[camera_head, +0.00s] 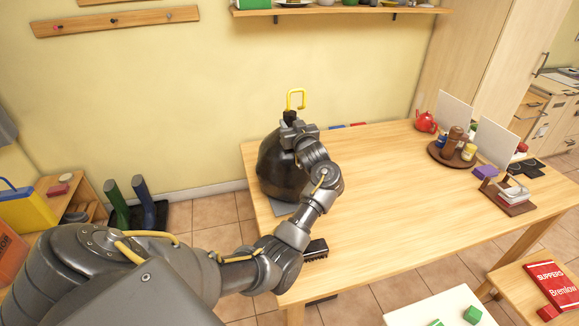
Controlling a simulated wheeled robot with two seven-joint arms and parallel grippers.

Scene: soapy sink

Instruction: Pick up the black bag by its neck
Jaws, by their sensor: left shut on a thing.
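The black bag (274,170) is a dark, shiny, rounded shape at the left end of the wooden table, partly hidden by my left arm. Its narrow neck (289,117) points up. My left gripper (291,121) is at the top of the bag, shut on the neck; the fingertips are small and partly hidden. A grey flat piece (283,208) shows under the bag, and I cannot tell whether the bag touches it. My right gripper is not in view.
The wooden table (390,185) is clear in the middle. A brush (315,250) lies at its front edge. A round brown tray (437,155) with jars and a red teapot (426,122) stand at the back right.

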